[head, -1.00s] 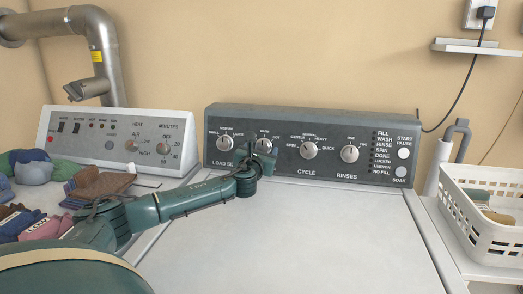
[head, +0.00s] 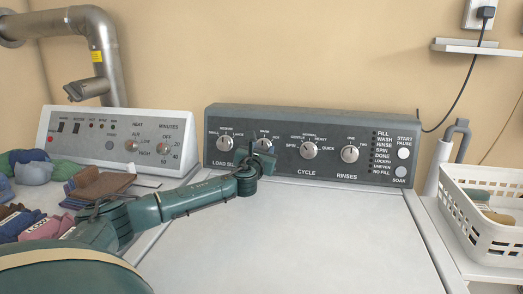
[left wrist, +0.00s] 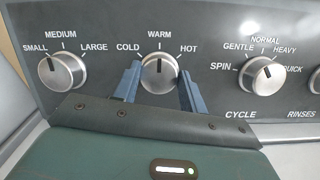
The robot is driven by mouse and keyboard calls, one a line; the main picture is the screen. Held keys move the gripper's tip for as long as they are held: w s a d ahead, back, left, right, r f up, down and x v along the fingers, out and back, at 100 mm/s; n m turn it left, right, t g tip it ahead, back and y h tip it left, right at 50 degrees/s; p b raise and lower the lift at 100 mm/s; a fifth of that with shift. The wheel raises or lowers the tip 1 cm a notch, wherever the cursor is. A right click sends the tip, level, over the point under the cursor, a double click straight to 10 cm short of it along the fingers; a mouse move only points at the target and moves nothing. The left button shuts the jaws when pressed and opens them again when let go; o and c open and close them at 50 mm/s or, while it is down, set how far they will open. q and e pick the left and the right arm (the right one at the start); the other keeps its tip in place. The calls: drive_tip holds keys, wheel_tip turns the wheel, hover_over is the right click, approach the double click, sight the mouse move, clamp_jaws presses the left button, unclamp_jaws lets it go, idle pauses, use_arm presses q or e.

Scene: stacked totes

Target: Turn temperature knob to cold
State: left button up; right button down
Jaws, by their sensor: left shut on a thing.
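The temperature knob (left wrist: 158,74) is a round silver dial on the washer's dark panel, marked COLD, WARM and HOT. Its black pointer faces up, toward WARM. In the head view the temperature knob (head: 264,145) is partly hidden by my left gripper (head: 262,158). In the left wrist view the blue fingers of my left gripper (left wrist: 160,77) stand on either side of the knob, shut on it. The COLD label (left wrist: 128,48) is to the upper left of the knob. My right gripper is in neither view.
The load size knob (left wrist: 62,71) is left of the temperature knob and the cycle knob (left wrist: 261,75) right. The washer lid (head: 290,235) is clear beyond my arm. Folded clothes (head: 95,185) lie at left; a white basket (head: 480,225) stands at right.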

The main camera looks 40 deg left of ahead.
use_arm(q)
drive_tip(key=shift+n, duration=0.4)
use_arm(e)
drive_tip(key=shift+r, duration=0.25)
use_arm(q)
drive_tip(key=shift+n+p, duration=0.5)
drive_tip(key=shift+n, duration=0.2)
drive_tip(key=n+g+y+p, duration=0.1)
drive_tip(key=n, duration=0.3)
drive_tip(key=shift+d+r+p, duration=0.1)
drive_tip(key=shift+p, duration=0.25)
drive_tip(key=n+g+y+p, duration=0.1)
drive_tip(key=n, duration=0.2)
drive_tip(key=shift+n, duration=0.3)
drive_tip(key=shift+w+n+g+p, duration=0.1)
drive_tip(key=shift+n+g+p, duration=0.35)
drive_tip(key=shift+n, duration=0.55)
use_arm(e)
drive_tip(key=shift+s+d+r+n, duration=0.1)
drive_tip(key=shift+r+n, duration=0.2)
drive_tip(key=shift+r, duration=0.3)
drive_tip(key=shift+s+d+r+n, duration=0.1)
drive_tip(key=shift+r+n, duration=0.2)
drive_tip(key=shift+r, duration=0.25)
use_arm(q)
drive_tip(key=o, duration=1)
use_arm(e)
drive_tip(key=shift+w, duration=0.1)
